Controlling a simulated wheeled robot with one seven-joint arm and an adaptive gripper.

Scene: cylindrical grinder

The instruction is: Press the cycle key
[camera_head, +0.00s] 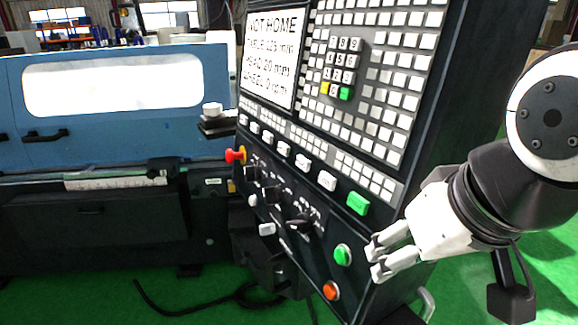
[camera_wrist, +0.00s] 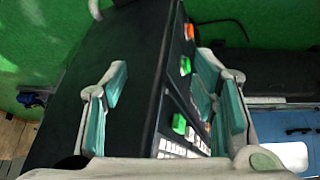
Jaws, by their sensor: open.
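The slanted black control panel (camera_head: 320,120) fills the middle of the head view. It carries a green rectangular key (camera_head: 357,203), a round green button (camera_head: 343,255) and an orange button (camera_head: 331,290). Which of them is the cycle key I cannot read. My gripper (camera_head: 375,260) is open and empty, just right of the round green button; contact cannot be judged. In the wrist view, the panel's edge lies between the open fingers (camera_wrist: 165,95). The green key (camera_wrist: 179,124), round green button (camera_wrist: 185,65) and orange button (camera_wrist: 189,31) show there near the right finger.
A red emergency knob (camera_head: 235,155) and dark rotary switches (camera_head: 302,222) sit left on the panel. A screen (camera_head: 270,55) reads "NOT HOME". A metal handle (camera_head: 427,304) sticks out below my gripper. The blue machine (camera_head: 120,110) stands left.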

